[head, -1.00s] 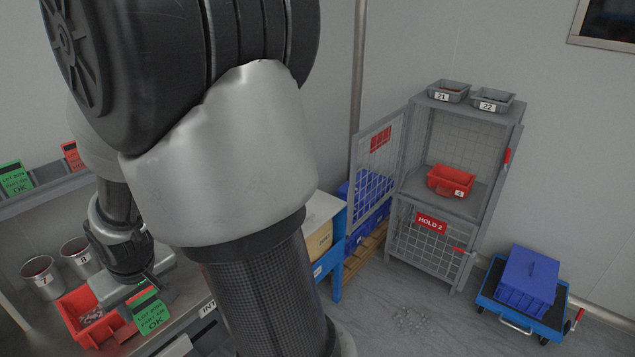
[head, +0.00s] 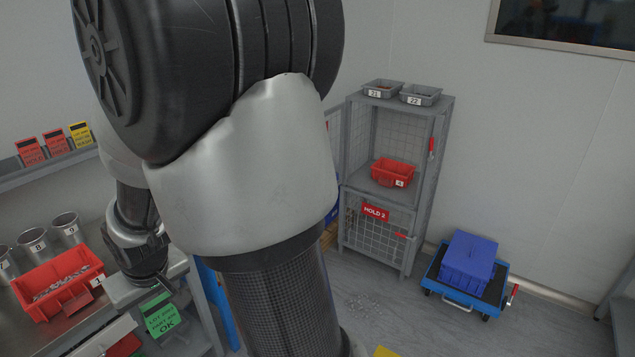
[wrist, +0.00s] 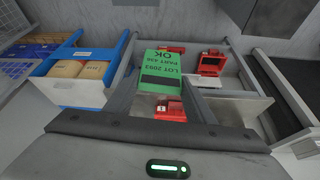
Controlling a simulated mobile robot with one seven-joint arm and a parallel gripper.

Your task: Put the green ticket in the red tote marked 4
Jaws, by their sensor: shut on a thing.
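The ticket hangs near the edge of the steel bench at the lower left. The red tote marked 4 (head: 393,173) sits on the middle shelf of the grey mesh cage at the right. The cage's upper compartment is open at the front. My gripper is well to the left of the tote.
A red tote marked 1 (head: 58,287) with metal parts stands on the bench. Grey bins 21 (head: 383,89) and 22 (head: 421,95) sit on top of the cage. A blue crate (head: 470,262) on a cart (head: 465,290) stands right. Floor before the cage is clear.

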